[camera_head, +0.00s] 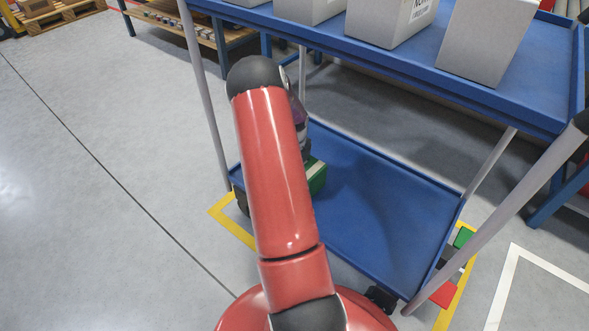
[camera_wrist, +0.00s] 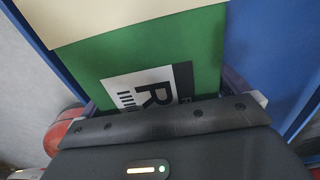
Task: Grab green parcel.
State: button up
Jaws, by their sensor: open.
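The green parcel (camera_head: 317,178) is on the lower blue shelf (camera_head: 385,205) of the cart, at its left end, mostly hidden behind my red arm. In the wrist view the green parcel (camera_wrist: 135,50) fills the middle, with a cream strip along its top and a white label marked R. My gripper (camera_wrist: 165,93) is open, with a fingertip showing on either side of the parcel. I cannot tell whether the fingers touch it. In the head view my gripper is mostly hidden behind the arm.
The upper blue shelf (camera_head: 420,62) carries several pale boxes above. Grey posts (camera_head: 515,205) stand at the cart's corners. The lower shelf is bare right of the parcel. Small green and red blocks (camera_head: 444,295) show near the right post. Floor at left is clear.

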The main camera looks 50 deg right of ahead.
jog(key=c, duration=1.3)
jog(key=shift+r, duration=0.1)
